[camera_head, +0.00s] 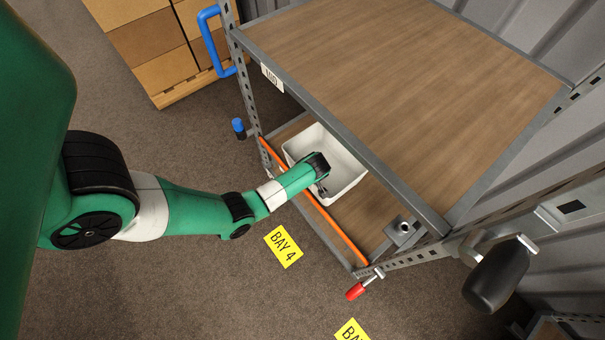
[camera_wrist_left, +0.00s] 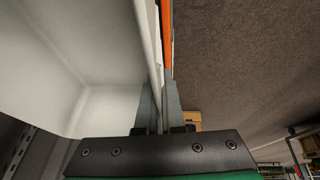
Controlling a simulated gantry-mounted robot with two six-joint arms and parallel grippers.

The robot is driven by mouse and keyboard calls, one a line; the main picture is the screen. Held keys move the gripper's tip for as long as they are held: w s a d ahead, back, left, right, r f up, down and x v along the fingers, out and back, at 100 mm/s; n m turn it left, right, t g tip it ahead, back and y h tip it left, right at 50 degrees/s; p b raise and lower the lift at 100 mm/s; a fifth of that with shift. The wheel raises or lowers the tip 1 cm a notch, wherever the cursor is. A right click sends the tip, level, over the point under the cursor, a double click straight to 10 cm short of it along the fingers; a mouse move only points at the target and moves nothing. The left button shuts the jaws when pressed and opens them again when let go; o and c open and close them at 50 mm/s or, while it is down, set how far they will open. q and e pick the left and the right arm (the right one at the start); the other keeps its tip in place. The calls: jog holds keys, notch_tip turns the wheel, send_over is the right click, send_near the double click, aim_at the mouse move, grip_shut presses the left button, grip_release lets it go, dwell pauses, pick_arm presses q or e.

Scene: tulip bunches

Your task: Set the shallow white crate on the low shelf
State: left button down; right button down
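The shallow white crate (camera_head: 345,165) is in the lower bay of the metal rack, over the low wooden shelf (camera_head: 372,210) and partly hidden under the top board. I cannot tell whether its bottom touches the shelf. My left gripper (camera_head: 320,190) is at the crate's near side. In the left wrist view my left gripper (camera_wrist_left: 158,105) has its two fingers close together, one on each side of the white crate's wall (camera_wrist_left: 115,40), shut on its rim. An orange strip (camera_head: 325,215) runs along the shelf's front edge, just outside the crate. My right gripper is not in view.
The wide top board (camera_head: 410,70) overhangs the low shelf. A red-handled latch (camera_head: 356,290) and a blue-capped one (camera_head: 238,128) stick out at the shelf's front ends. Cardboard boxes (camera_head: 155,45) stand behind left. The shelf's right part is bare.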

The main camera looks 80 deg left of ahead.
pick_arm(q)
jog(key=f+b, duration=0.2)
jog(key=b, duration=0.1)
jog(key=f+b, duration=0.1)
jog(key=f, duration=0.1)
jog(key=shift+w+a, duration=0.25)
jog(key=shift+a, duration=0.15)
jog(key=shift+d+r, duration=0.1)
jog(key=shift+r, duration=0.05)
jog(key=c, duration=1)
grip_release()
jog(key=shift+c, duration=0.2)
jog(key=p+v, duration=0.7)
jog(key=v, duration=0.4)
jog(key=shift+r+p, duration=0.1)
jog(key=shift+p, duration=0.3)
jog(key=shift+d+r, duration=0.25)
jog(key=shift+r, duration=0.1)
